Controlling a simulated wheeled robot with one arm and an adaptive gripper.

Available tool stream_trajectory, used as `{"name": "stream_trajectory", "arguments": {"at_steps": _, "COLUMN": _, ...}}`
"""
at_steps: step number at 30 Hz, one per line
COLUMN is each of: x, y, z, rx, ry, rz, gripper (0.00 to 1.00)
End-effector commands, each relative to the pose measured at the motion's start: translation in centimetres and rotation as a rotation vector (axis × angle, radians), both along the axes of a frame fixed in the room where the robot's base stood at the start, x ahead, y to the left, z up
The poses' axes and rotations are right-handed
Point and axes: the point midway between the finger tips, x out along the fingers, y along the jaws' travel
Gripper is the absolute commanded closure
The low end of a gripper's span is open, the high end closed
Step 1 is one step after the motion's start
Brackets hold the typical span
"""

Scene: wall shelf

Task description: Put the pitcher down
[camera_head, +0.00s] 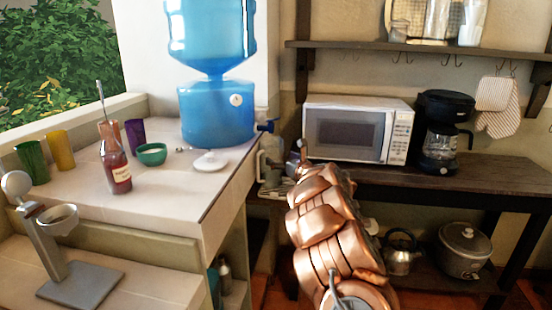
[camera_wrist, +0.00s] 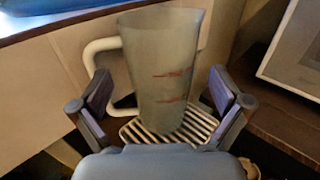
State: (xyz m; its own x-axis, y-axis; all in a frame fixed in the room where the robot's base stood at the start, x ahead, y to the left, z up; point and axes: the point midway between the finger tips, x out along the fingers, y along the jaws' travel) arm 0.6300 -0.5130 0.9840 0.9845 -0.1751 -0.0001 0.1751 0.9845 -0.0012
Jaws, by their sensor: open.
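The pitcher (camera_wrist: 165,70) is translucent grey with red marks and a white handle at its left. In the wrist view it appears to stand upright on a slatted rack (camera_wrist: 195,126). My gripper (camera_wrist: 160,95) is open, with one finger on each side of the pitcher and visible gaps to its body; the left finger is near the handle. In the head view the pitcher (camera_head: 271,160) shows small beside the counter, below the water dispenser's tap. There my copper-coloured arm hides most of my gripper.
The blue water dispenser (camera_head: 217,118) stands on the white counter (camera_head: 180,188) at left, with cups and a sauce bottle (camera_head: 115,168). A white microwave (camera_head: 357,130) and a coffee maker (camera_head: 440,135) sit on the dark shelf at right. A kettle (camera_head: 398,255) and a pot (camera_head: 463,250) stand below.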

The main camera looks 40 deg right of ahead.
Motion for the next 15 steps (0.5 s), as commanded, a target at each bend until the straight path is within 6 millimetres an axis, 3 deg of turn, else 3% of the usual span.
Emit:
{"name": "stream_trajectory", "arguments": {"at_steps": 9, "x": -4.2, "y": 0.7, "z": -0.2, "rx": 0.0, "ry": 0.002, "rz": -0.002, "gripper": 0.0}}
{"name": "stream_trajectory", "arguments": {"at_steps": 15, "x": -5.8, "y": 1.0, "z": 0.0, "rx": -0.002, "ry": 0.001, "rz": -0.001, "gripper": 0.0}}
